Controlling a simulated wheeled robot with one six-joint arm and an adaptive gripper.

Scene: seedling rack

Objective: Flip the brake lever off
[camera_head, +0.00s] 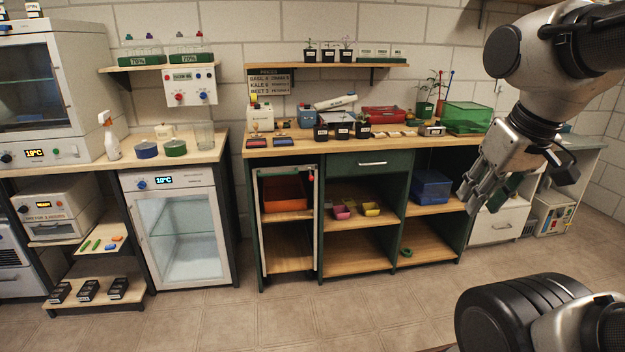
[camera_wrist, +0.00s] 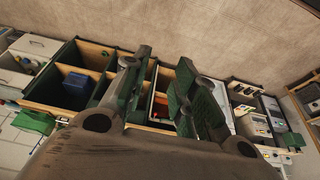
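A white upright frame (camera_head: 318,225) stands in the left bay of the green workbench, with an orange bin (camera_head: 284,194) inside. A small red part (camera_head: 311,178) sits near the top of its right post; it may be the brake lever, but it is too small to tell, and so is its position. My gripper (camera_head: 478,196) hangs in the air at the right, in front of the bench and far from the frame. In the wrist view my gripper (camera_wrist: 160,75) has its green-padded fingers apart, with nothing between them.
The bench top (camera_head: 292,149) holds potted seedlings, a red box (camera_head: 384,114) and a green crate (camera_head: 466,117). A glass-door cabinet (camera_head: 182,228) stands to the left. A blue bin (camera_head: 431,187) is in the right bay. The tiled floor (camera_head: 330,310) in front is clear.

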